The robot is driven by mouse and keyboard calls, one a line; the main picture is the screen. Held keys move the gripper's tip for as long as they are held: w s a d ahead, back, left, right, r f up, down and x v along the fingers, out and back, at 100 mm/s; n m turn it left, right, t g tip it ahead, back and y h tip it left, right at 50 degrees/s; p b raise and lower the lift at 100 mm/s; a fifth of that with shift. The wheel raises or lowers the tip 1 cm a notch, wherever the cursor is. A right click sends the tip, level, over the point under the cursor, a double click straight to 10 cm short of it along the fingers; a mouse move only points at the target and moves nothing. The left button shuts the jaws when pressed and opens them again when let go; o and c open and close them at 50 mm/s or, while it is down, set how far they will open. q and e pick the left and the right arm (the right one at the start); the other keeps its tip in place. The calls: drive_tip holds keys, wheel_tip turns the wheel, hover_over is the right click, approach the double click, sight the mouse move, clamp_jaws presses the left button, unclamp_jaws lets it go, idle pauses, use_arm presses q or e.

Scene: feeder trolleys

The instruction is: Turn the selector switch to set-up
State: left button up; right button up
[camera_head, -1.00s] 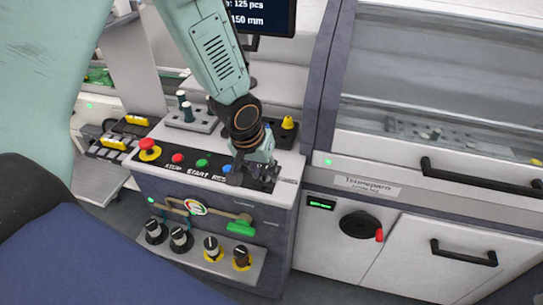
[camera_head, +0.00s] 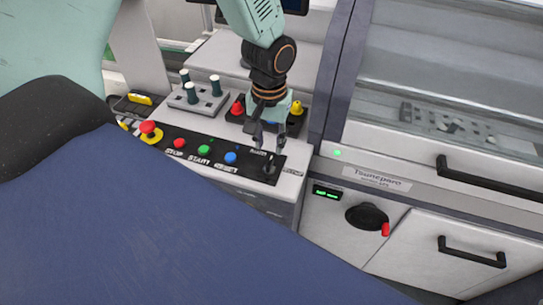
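The black selector switch (camera_head: 270,166) sits at the right end of the black strip on the control panel (camera_head: 209,156). Small white labels lie beside it, too small to read, and I cannot tell which one its handle points at. The fingertips appear apart from the switch. My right gripper is not in view.
Red STOP (camera_head: 179,143), green START (camera_head: 203,149) and blue RESET (camera_head: 230,157) buttons line the strip. A red emergency stop (camera_head: 148,128) stands at its left. A small green-lit display (camera_head: 326,192) and a dark rotary handle (camera_head: 367,217) are on the cabinet right.

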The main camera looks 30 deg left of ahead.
sight(270, 162)
use_arm(q)
drive_tip(key=f, duration=0.6)
drive_tip(key=shift+w+a+f, duration=0.15)
drive_tip(key=shift+a+f, duration=0.1)
drive_tip(key=shift+f, duration=0.3)
drive_tip(key=shift+s+d+f, duration=0.1)
drive_tip(key=shift+s+d, duration=0.1)
drive_tip(key=shift+d, duration=0.05)
drive_tip(key=shift+w, duration=0.1)
drive_tip(key=shift+f, duration=0.1)
drive_tip(key=shift+w+a+f, duration=0.1)
drive_tip(key=shift+w+a, duration=0.05)
drive_tip(key=shift+c, duration=1.2)
clamp_jaws()
